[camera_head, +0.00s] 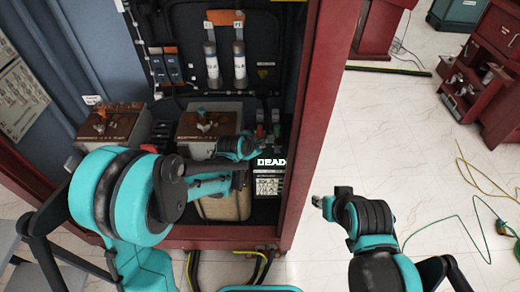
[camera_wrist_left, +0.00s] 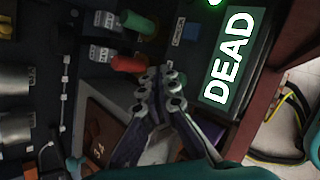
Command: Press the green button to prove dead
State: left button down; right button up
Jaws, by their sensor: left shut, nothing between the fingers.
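A lit panel (camera_head: 271,162) reads "DEAD" in the cabinet's lower right; the same panel (camera_wrist_left: 228,58) is large in the left wrist view. A green round-ended knob (camera_wrist_left: 139,22) and a red one (camera_wrist_left: 128,64) stick out beside it. A bright green light (camera_wrist_left: 214,3) shows at the top edge, partly cut off. My left gripper (camera_wrist_left: 160,74) is shut and empty, its tips near the red knob and apart from the green one in the picture. In the head view my left gripper (camera_head: 243,147) is just left of the panel. My right gripper (camera_head: 320,202) is outside the cabinet, its jaws unclear.
The red cabinet frame (camera_head: 312,110) stands close right of the panel. Two clear cylinders (camera_head: 239,60) hang on the back wall. Brown-topped boxes (camera_head: 118,122) stand inside at left. Green and yellow cables (camera_head: 455,215) lie on the tiled floor at right.

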pick_arm(q)
jog(key=shift+r+p, duration=1.65)
jog(key=shift+r, duration=0.75)
jog(key=shift+f, duration=0.1)
jog(key=s+a+r+m+y, duration=0.1)
jog(key=s+a+r+m, duration=0.5)
jog(key=s, duration=0.1)
jog(key=s+a+m+y, duration=0.1)
jog(key=s+a+m, duration=0.2)
jog(key=s+m, duration=0.2)
jog(key=s+a+r+m+g+y, duration=0.1)
jog(key=s+a+m, duration=0.3)
jog(key=s, duration=0.4)
jog(key=s+a+m, duration=0.4)
jog(key=s+m, duration=0.3)
jog(key=shift+s+a+r+y, duration=0.25)
jog(key=shift+r+y, duration=0.15)
